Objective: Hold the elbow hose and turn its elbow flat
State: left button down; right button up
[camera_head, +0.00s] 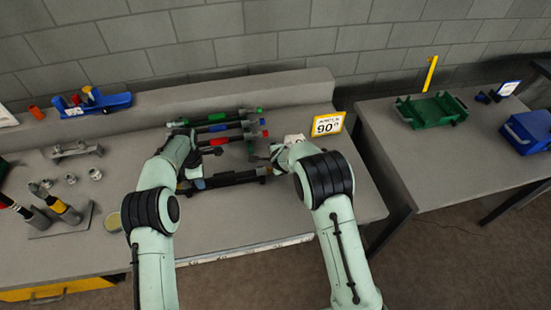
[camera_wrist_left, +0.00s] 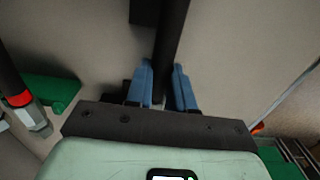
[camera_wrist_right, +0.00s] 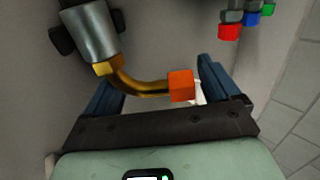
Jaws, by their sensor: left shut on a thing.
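The black elbow hose (camera_head: 232,178) lies across the front of the bench in the head view. My left gripper (camera_head: 192,176) is at its left part; in the left wrist view its blue fingers are shut on the dark hose (camera_wrist_left: 172,45). My right gripper (camera_head: 274,155) is at the hose's right end. In the right wrist view, its fingers are apart, with the bent brass elbow (camera_wrist_right: 140,87) between them. The elbow ends in an orange cap (camera_wrist_right: 181,85) near the right finger and joins a silver ferrule (camera_wrist_right: 92,32). In the head view the elbow is mostly hidden.
Several other hoses with coloured ends (camera_head: 215,128) lie in rows behind. A yellow-edged 90-degree sign (camera_head: 327,124) stands at right. A blue holder (camera_head: 95,102) and loose fittings (camera_head: 71,179) are at left. A second table (camera_head: 465,150) holds a green tray (camera_head: 430,110) and blue bin (camera_head: 527,131).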

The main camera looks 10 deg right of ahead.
jog(key=c, duration=0.7)
jog(key=shift+f, duration=0.1)
pick_arm(q)
jog(key=shift+s, duration=0.1)
pick_arm(e)
jog(key=shift+o, duration=0.2)
jog(key=shift+d+f+g, duration=0.1)
jog(key=shift+f+g, duration=0.3)
jog(key=shift+g, duration=0.1)
jog(key=shift+w+r+g, duration=0.1)
jog(key=shift+w+g, duration=0.05)
jog(key=shift+g, duration=0.25)
jog(key=shift+w+g, duration=0.15)
jog(key=shift+g, duration=0.35)
pick_arm(q)
jog(key=shift+d, duration=0.1)
pick_arm(e)
jog(key=shift+w+a+f+g, duration=0.15)
jog(key=shift+f+g, duration=0.2)
jog(key=shift+g, duration=0.6)
jog(key=shift+s+a+f+g, duration=0.15)
jog(key=shift+f+g, duration=0.2)
jog(key=shift+g, duration=1.2)
